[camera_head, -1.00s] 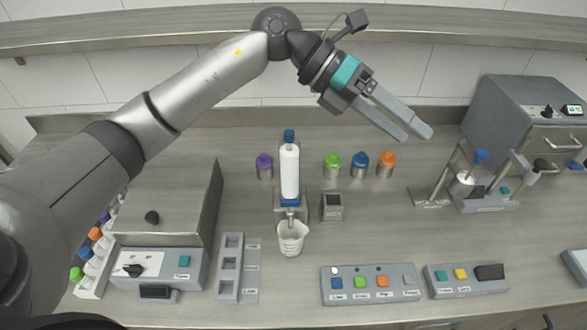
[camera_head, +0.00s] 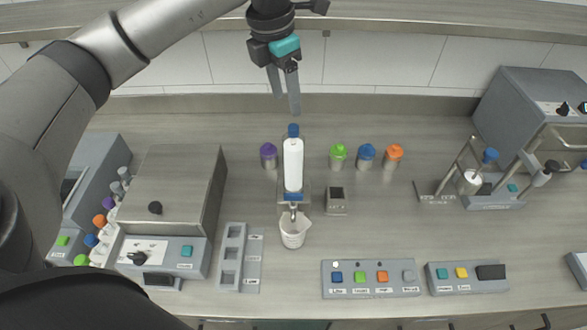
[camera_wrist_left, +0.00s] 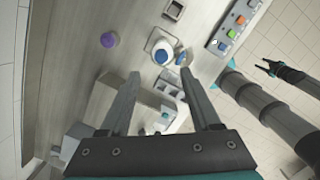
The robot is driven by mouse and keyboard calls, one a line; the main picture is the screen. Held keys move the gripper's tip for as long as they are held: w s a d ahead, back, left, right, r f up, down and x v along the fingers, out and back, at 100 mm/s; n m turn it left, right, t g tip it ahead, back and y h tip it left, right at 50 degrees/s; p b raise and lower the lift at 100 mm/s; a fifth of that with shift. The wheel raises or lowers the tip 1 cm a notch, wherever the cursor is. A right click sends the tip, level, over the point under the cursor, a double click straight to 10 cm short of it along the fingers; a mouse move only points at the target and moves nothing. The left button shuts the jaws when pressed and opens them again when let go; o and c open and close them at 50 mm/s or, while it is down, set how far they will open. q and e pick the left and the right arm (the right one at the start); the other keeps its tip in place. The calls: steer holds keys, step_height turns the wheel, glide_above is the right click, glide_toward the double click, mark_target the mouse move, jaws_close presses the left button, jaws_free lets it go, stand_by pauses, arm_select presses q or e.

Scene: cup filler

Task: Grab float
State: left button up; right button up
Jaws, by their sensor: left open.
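A tall white cylinder with a blue cap (camera_head: 293,162) stands upright in the filler at the middle of the bench; it also shows from above in the wrist view (camera_wrist_left: 160,50). A smaller white piece with a blue knob (camera_head: 471,181) sits in a stand at the right. I cannot tell for sure which one is the float. My left gripper (camera_head: 286,104) is open and empty, pointing down behind and above the cylinder's cap. In the wrist view the cylinder lies just beyond the fingertips (camera_wrist_left: 161,74), apart from them. My right gripper (camera_wrist_left: 267,68) is small at the right.
A white beaker (camera_head: 293,232) stands under the filler. Purple (camera_head: 268,156), green (camera_head: 338,157), blue (camera_head: 367,156) and orange (camera_head: 393,156) capped containers flank the cylinder. A button panel (camera_head: 370,289) lies in front, a lidded box (camera_head: 172,185) at left.

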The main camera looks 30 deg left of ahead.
mark_target(293, 127)
arm_select(q)
steer(key=f, duration=0.2)
steer(key=f+p, duration=0.1)
steer(key=f, duration=0.1)
steer(key=w+d+f, duration=0.1)
steer(key=f, duration=0.1)
steer(key=shift+f+p, duration=0.35)
steer(key=shift+p, duration=0.05)
steer(key=shift+f, duration=0.45)
jaws_close()
stand_by(0.7)
